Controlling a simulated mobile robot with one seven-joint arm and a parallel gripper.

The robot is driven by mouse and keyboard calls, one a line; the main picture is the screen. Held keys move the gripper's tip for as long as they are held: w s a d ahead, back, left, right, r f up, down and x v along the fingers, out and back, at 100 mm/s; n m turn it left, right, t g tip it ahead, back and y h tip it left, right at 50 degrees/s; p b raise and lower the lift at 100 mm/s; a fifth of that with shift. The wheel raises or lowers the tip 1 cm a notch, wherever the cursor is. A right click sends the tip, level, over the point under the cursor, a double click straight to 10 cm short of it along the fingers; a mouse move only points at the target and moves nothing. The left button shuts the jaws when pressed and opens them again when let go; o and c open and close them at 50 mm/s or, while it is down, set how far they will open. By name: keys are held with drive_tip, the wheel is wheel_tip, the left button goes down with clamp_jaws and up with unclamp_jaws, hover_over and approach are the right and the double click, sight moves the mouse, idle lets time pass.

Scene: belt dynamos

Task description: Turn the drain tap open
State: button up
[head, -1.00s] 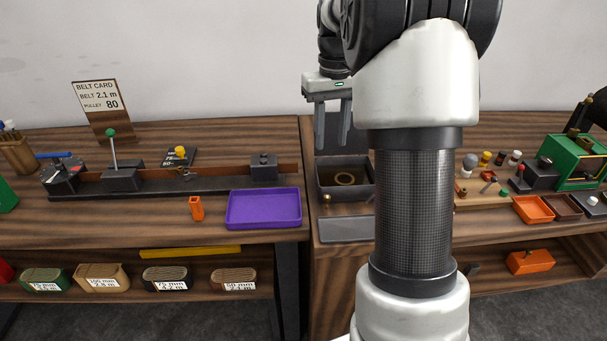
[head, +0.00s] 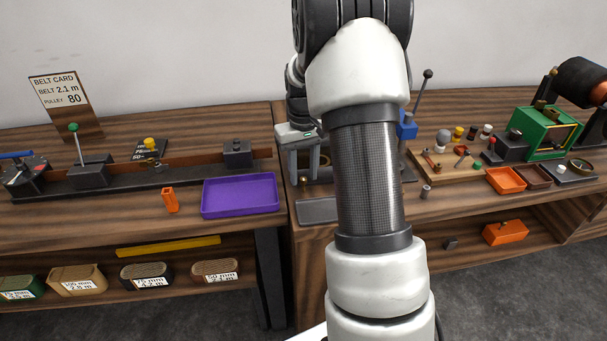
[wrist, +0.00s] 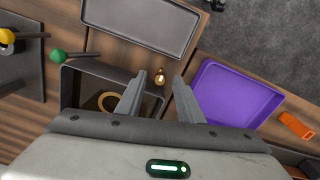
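A small brass fitting (wrist: 160,76), which looks like the drain tap, sits at the outer side of a dark open box (wrist: 70,88) in the wrist view. It shows in the head view (head: 303,180) between my fingers. I cannot tell its handle's angle. The box holds a brass-coloured ring (wrist: 108,101). My gripper (wrist: 162,88) is open and empty, its two fingers apart, one on each side of the fitting in the picture. I see no contact. In the head view my gripper (head: 304,178) points down over the box, which my arm partly hides.
A grey flat tray (wrist: 145,22) lies in front of the box. A purple tray (head: 240,195) and an orange piece (head: 170,199) are to the left. A green-knobbed lever (wrist: 58,56) is near the box. A blue block with a black-knobbed lever (head: 407,125) stands right of my arm.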

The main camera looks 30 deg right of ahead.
drive_tip(key=shift+f, duration=0.3)
clamp_jaws()
